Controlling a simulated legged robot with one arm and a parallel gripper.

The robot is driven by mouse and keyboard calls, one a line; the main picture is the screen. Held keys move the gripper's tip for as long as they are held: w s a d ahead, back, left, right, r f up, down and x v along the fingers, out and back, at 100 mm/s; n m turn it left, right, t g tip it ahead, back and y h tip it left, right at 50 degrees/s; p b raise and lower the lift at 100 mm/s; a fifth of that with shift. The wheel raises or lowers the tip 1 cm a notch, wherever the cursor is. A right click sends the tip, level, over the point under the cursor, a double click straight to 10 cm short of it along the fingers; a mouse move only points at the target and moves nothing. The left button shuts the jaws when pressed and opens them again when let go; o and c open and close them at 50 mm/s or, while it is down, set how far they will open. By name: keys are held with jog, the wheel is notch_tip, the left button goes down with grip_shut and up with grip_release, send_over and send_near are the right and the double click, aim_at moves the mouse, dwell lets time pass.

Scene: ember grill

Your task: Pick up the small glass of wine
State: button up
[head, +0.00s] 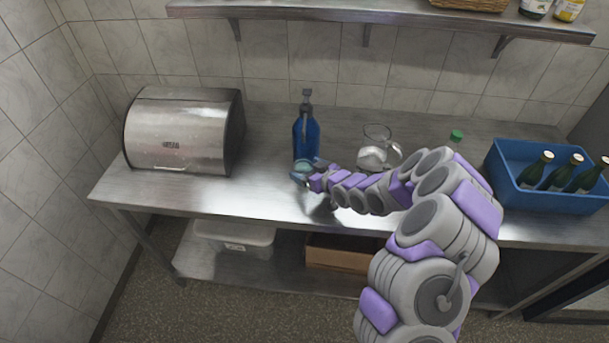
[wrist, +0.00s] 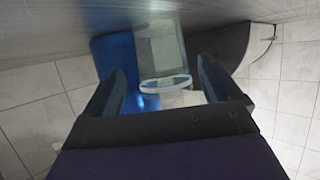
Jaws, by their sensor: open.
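The small glass (wrist: 163,55) shows in the wrist view between my gripper's two fingers, clear-walled with a pale rim. I cannot make out wine in it. In the head view the glass (head: 303,166) is a small greenish shape on the steel counter, in front of the blue bottle and partly hidden by my gripper (head: 302,174). In the wrist view my gripper (wrist: 160,90) is open, with one dark finger on each side of the glass and gaps between. The wrist picture appears upside down, with the counter at the top.
A blue pump bottle (head: 306,135) stands close behind the glass. A steel bread bin (head: 180,130) is at left. A glass jug (head: 378,150) and a green-capped bottle (head: 455,138) stand to the right. A blue crate (head: 515,190) holds green bottles at far right. A shelf (head: 370,14) hangs above.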

jog(key=shift+a, duration=0.55)
jog(key=shift+d, duration=0.3)
jog(key=c, duration=0.7)
jog(key=shift+a, duration=0.15)
jog(key=c, duration=0.6)
